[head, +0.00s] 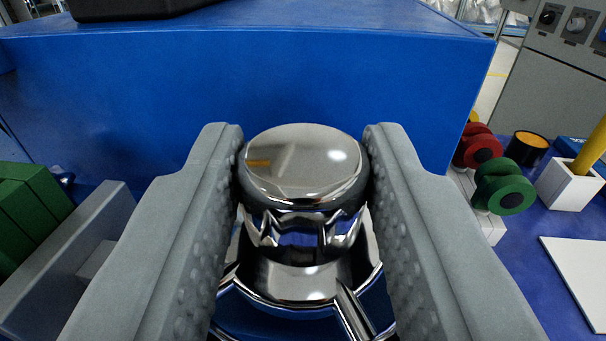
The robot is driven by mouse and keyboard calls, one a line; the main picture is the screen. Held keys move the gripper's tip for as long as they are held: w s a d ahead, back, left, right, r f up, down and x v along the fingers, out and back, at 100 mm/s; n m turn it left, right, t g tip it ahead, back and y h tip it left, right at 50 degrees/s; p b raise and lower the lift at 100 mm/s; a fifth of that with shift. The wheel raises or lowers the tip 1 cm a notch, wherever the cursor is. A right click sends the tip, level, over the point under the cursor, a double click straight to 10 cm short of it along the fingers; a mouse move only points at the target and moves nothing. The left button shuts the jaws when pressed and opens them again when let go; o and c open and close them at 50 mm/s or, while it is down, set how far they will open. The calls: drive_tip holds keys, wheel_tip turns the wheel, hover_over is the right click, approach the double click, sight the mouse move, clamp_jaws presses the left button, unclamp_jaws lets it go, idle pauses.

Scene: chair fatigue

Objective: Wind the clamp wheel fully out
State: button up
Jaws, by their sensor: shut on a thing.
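The clamp wheel shows as a shiny chrome part with a round domed hub (303,168) at the centre of the head view. Below the hub, chrome spokes and part of a ring (290,285) show, with blue visible between them. My gripper (304,150) has one grey finger on each side of the hub, and both fingers press against it. The lower part of the wheel is partly hidden by the fingers. A large blue block (300,85) stands right behind the hub.
Green blocks (30,210) and a grey bar (60,265) lie at the left. A grey control panel (560,75) stands behind.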

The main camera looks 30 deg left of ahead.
drive_tip(key=shift+w+d+n+g+y, duration=0.1)
drive_tip(key=shift+d+n+g+y, duration=0.1)
drive_tip(key=shift+n+g+y, duration=1.35)
drive_tip(key=shift+w+d+n+g+y, duration=0.15)
drive_tip(key=shift+n+g+y, duration=0.8)
drive_tip(key=shift+y, duration=0.5)
drive_tip(key=o, duration=1)
drive_tip(key=shift+c, duration=0.2)
drive_tip(key=v, duration=1.7)
drive_tip(key=shift+d, duration=0.2)
